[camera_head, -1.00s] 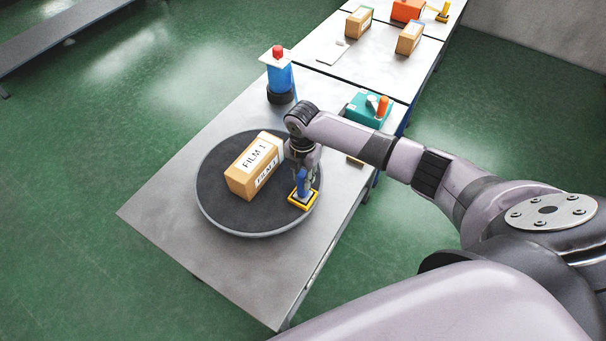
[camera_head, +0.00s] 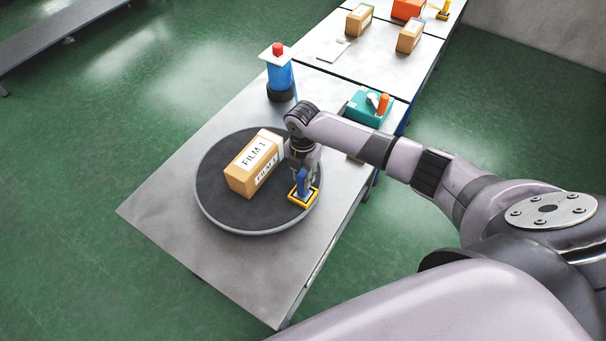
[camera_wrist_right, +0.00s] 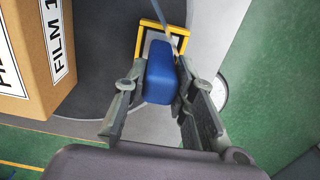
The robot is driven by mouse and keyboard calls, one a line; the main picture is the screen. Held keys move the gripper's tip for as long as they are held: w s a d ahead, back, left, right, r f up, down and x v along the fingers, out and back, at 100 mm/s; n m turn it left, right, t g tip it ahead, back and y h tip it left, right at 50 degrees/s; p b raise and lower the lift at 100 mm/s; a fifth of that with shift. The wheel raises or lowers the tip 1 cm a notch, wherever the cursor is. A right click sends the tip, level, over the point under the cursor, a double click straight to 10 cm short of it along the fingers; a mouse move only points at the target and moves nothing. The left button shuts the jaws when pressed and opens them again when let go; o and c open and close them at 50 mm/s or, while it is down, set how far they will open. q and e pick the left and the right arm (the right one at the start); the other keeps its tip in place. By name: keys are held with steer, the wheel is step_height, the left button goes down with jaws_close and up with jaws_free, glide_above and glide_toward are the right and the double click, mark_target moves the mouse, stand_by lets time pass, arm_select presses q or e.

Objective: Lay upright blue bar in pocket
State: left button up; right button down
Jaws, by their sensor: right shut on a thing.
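A blue bar (camera_head: 302,184) is upright in my right gripper (camera_head: 302,176) in the head view. The bar also shows between the fingers in the right wrist view (camera_wrist_right: 159,72). The right gripper is shut on it. A yellow-rimmed square pocket (camera_head: 304,206) lies at the right edge of the dark round turntable (camera_head: 222,206). Its yellow rim (camera_wrist_right: 146,48) shows behind the bar in the wrist view. The bar's lower end is over or at the pocket; I cannot tell whether it touches. My left gripper is not in view.
A brown FILM 1 box (camera_head: 241,184) stands on the turntable, close left of the gripper. A blue cylinder with a red top (camera_head: 280,76) and a teal box (camera_head: 362,112) stand farther back. The table's front left is clear.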

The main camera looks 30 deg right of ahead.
steer(key=c, duration=1.2)
jaws_free()
steer(key=shift+c, duration=0.2)
step_height(320, 180, up, 12)
steer(key=shift+f, duration=0.1)
